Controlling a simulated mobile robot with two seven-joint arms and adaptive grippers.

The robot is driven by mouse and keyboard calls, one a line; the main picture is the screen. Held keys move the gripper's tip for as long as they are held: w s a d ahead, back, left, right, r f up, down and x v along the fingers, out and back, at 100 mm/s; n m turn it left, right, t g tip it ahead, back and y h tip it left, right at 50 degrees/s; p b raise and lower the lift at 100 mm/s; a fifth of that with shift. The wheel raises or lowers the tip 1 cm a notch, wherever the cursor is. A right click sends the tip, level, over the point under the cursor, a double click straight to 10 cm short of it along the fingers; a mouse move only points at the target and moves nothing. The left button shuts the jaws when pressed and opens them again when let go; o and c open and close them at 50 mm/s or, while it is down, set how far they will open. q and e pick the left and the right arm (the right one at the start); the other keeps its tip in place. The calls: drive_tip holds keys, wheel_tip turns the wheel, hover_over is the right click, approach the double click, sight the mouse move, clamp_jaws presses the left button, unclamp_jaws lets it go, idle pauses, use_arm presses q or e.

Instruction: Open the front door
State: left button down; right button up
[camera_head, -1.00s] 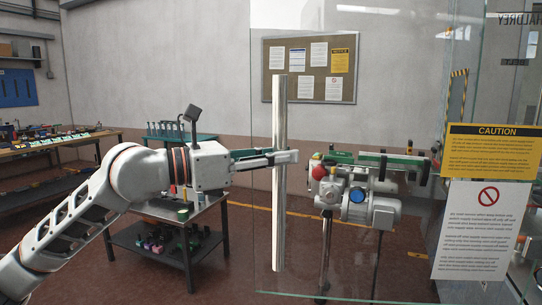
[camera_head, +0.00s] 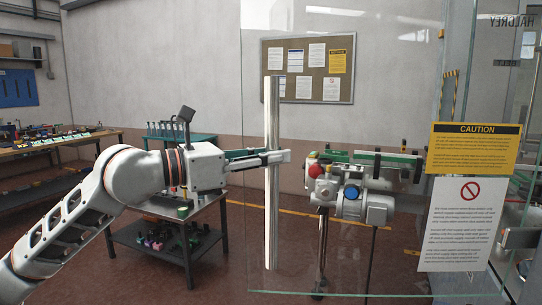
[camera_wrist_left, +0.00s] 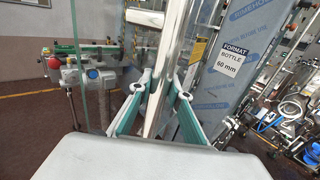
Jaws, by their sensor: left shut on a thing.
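The front door is a clear glass panel (camera_head: 380,80) with a long upright steel bar handle (camera_head: 271,220) near its left edge. My left gripper (camera_head: 280,157) reaches in from the left and is shut on the handle around its middle. The left wrist view shows the two green-padded fingers (camera_wrist_left: 158,90) on either side of the shiny handle bar (camera_wrist_left: 167,50). The door stands at an angle, and its free edge is at the left. My right gripper is not in view.
A yellow caution sign (camera_head: 475,148) and a white notice (camera_head: 462,225) hang at the right. Behind the glass stands a conveyor with a motor (camera_head: 350,195). A dark cart (camera_head: 165,240) and workbench (camera_head: 50,148) stand at the left. Floor below the arm looks clear.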

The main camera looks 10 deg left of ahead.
use_arm(q)
drive_tip(key=c, duration=1.8)
unclamp_jaws()
drive_tip(key=shift+c, duration=0.2)
drive_tip(key=v, duration=1.2)
